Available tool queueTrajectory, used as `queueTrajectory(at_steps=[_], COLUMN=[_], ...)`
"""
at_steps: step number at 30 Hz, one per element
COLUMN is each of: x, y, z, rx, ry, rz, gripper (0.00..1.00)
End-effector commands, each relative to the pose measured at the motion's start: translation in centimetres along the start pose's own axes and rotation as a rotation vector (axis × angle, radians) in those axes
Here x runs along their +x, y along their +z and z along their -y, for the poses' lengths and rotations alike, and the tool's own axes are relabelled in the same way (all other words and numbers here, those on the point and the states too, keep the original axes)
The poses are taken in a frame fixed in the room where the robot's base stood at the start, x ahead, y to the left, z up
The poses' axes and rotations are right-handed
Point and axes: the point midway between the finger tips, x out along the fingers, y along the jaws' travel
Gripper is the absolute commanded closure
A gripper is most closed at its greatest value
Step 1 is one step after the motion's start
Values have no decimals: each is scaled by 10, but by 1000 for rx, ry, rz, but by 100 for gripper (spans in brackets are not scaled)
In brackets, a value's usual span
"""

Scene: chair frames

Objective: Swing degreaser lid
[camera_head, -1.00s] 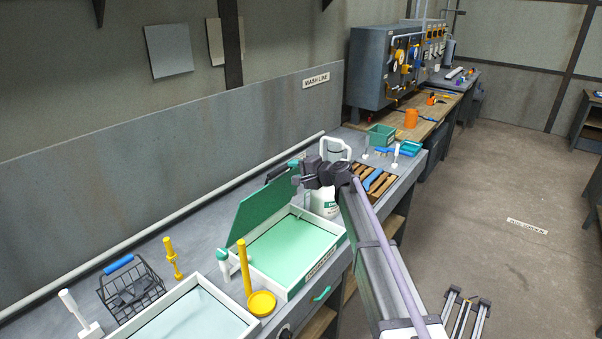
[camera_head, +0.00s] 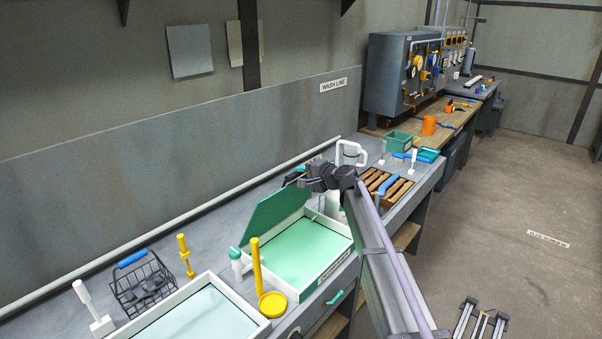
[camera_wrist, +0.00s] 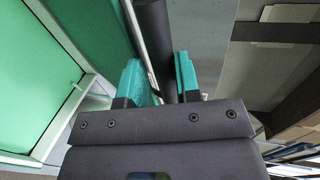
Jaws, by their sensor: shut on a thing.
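The degreaser lid (camera_head: 277,213) is a green panel standing tilted up along the back side of the degreaser tank. The tank is a white-rimmed basin (camera_head: 331,268) with pale green liquid inside. My gripper (camera_head: 302,181) is at the lid's upper far corner. In the wrist view, the teal fingers of my gripper (camera_wrist: 159,78) close around a dark bar (camera_wrist: 155,28) beside the green lid (camera_wrist: 88,28). This bar appears to be the lid's handle; its contact with the fingers is partly hidden by the gripper body.
A wire basket (camera_head: 142,287) and second basin (camera_head: 195,317) are further left. A wooden rack (camera_head: 387,188) stands to the right.

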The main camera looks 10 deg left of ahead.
Motion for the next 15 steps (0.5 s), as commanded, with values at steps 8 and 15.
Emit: queueTrajectory(at_steps=[8,15], x=[-20,-38], y=[3,2], z=[-27,-42], rx=[-5,-4], ry=[6,5], rz=[5,5], gripper=[91,98])
